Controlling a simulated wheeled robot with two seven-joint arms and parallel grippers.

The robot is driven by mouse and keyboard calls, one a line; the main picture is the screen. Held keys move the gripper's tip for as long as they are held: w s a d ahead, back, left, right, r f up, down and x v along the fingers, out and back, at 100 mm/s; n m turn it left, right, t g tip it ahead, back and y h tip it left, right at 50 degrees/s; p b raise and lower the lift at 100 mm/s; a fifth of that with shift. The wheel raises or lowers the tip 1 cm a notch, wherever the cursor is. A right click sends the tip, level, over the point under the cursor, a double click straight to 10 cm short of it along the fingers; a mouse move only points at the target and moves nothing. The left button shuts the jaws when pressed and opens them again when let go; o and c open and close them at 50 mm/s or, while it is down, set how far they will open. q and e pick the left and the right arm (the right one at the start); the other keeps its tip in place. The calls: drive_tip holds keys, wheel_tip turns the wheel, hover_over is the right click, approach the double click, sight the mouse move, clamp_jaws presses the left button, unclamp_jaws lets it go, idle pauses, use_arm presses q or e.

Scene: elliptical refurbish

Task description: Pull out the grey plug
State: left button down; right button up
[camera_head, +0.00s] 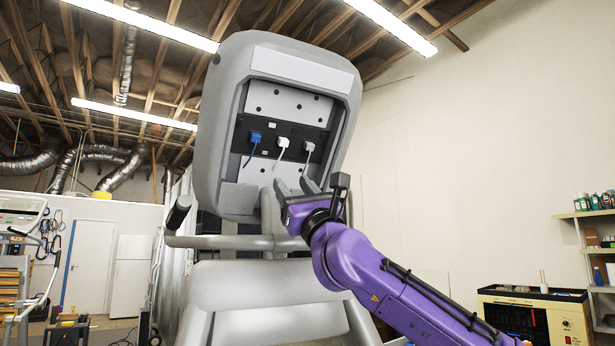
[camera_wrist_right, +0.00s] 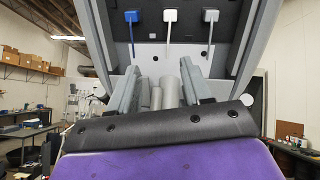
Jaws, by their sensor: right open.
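The grey plug (camera_head: 309,147) is the rightmost of three plugs in the dark socket strip of the grey console, its cord hanging down. In the right wrist view the grey plug (camera_wrist_right: 210,16) is at the top, right of centre. The white plug (camera_head: 283,142) is in the middle and the blue plug (camera_head: 255,137) at the left. My right gripper (camera_head: 291,188) is below the plugs, at the lower part of the console opening. In the right wrist view its fingers (camera_wrist_right: 160,85) are spread, with no plug between them. My left gripper is not in view.
The console housing (camera_head: 223,115) has raised walls around the plug recess. Grey machine rails (camera_head: 225,242) lie below and left of my right gripper. Shelves with bottles (camera_head: 590,215) and a cream-coloured box unit (camera_head: 540,312) stand off to the right.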

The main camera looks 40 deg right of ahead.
sight(310, 148)
drive_tip(key=s+d+r+m+h, duration=0.3)
drive_tip(key=s+d+m+h, duration=0.1)
drive_tip(key=d+m, duration=0.15)
drive_tip(key=shift+n, duration=0.25)
drive_tip(key=p+x, duration=0.2)
drive_tip(key=x, duration=0.1)
drive_tip(key=p+x, duration=0.3)
drive_tip(key=x, duration=0.1)
drive_tip(key=p+x, duration=0.2)
drive_tip(key=x, duration=0.1)
drive_tip(key=shift+w+d+r+p, duration=0.1)
drive_tip(key=shift+d+p, duration=0.2)
drive_tip(key=shift+w+d+r+p, duration=0.2)
drive_tip(key=shift+w+p, duration=0.1)
drive_tip(key=shift+w, duration=0.2)
drive_tip(key=shift+a, duration=0.1)
drive_tip(key=shift+c, duration=0.3)
